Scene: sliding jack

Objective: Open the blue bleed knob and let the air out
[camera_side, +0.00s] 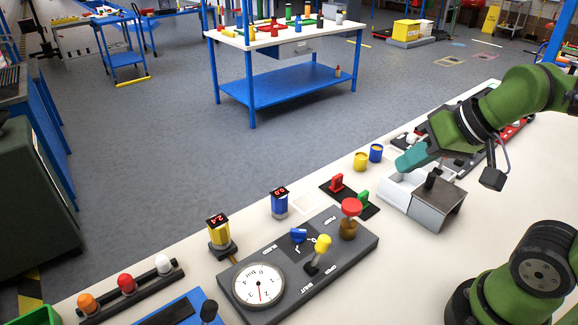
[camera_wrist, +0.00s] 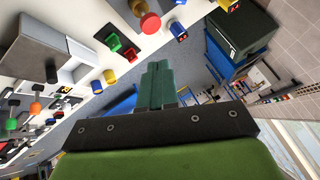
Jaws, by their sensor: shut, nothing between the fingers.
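The blue bleed knob (camera_side: 298,236) sits on a grey panel (camera_side: 345,256), behind a yellow-topped lever (camera_side: 322,244) and beside the word BLEED. A round white dial (camera_side: 258,286) is at the panel's left end. A red knob on a brass stem (camera_side: 351,207) stands at its far right end. My gripper (camera_side: 402,166), with teal fingers, is shut and empty, well right of the panel and over a white and grey box. The fingers also show together in the wrist view (camera_wrist: 158,75). I cannot clearly make out the bleed knob in the wrist view.
A yellow display post (camera_side: 220,233) reads 2.4 and a blue one (camera_side: 279,203) reads 0.0. A red block (camera_side: 337,182) and a green block (camera_side: 363,199) stand between the panel and the box (camera_side: 430,205). Yellow (camera_side: 361,161) and blue (camera_side: 376,152) cylinders stand near the table edge.

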